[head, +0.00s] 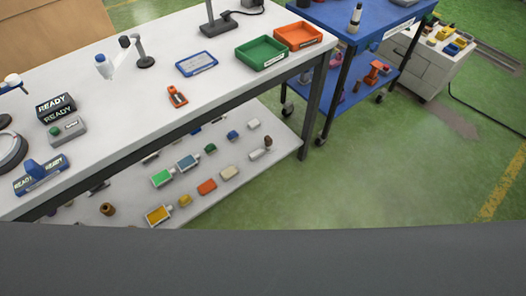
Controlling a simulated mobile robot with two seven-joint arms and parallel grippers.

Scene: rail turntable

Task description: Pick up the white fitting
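I cannot tell for sure which thing is the white fitting. A small white block (254,124) lies at the back right of the lower shelf. A whitish piece (256,155) lies on the same shelf near its right end, beside a brown piece (268,142). On the tabletop a white and blue upright part (104,66) stands near a grey stand with a dark round base (145,62). Neither of my grippers shows in the head view.
The white workbench (215,87) holds a green tray (262,53), an orange tray (298,36), a blue-framed plate (197,63) and READY signs (56,106). Several small parts crowd its lower shelf (225,196). A blue cart (372,20) stands right. Green floor (390,170) is open in front.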

